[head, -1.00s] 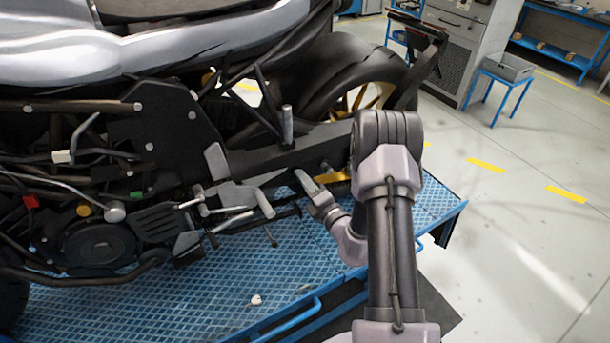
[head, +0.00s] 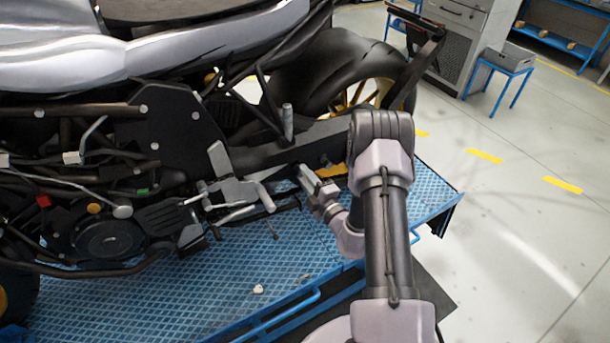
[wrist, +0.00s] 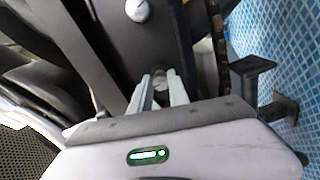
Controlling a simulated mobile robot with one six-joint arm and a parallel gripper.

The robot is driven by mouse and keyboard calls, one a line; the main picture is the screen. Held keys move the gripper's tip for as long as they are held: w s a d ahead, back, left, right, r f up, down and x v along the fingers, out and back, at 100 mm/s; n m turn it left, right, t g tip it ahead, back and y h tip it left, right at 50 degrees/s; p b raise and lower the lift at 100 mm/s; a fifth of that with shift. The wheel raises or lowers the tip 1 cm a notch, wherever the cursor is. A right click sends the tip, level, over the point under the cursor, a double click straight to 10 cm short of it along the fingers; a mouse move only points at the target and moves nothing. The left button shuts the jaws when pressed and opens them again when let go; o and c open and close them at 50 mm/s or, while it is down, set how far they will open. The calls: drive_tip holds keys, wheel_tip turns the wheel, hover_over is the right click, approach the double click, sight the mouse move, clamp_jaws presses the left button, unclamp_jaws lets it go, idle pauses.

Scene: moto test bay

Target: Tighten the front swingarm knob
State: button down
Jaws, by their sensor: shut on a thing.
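The motorcycle's dark swingarm (head: 275,150) runs from the frame plate toward the rear wheel in the head view. My gripper (head: 305,178) is beside its lower side. In the wrist view my gripper (wrist: 160,88) has its two pale fingers pointing at the swingarm (wrist: 165,35), shut on a small grey knob (wrist: 160,76). Most of this knob is hidden by the fingers. A second round grey piece (wrist: 138,10) sits farther up on the swingarm. I cannot tell how tight the knob is. The knob cannot be made out in the head view.
The motorcycle stands on a blue textured platform (head: 120,305) with a blue side rail (head: 265,325). A footpeg and lever assembly (head: 235,185) sticks out left of my gripper. A small white piece (head: 258,289) lies on the platform. Open floor (head: 520,240) is at right.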

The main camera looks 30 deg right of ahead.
idle(0.3)
drive_tip(key=c, duration=1.3)
unclamp_jaws()
drive_tip(key=shift+o, duration=0.2)
drive_tip(key=s+b, duration=0.1)
drive_tip(key=s, duration=1.6)
drive_tip(key=shift+s+d, duration=0.2)
drive_tip(key=shift+d, duration=0.05)
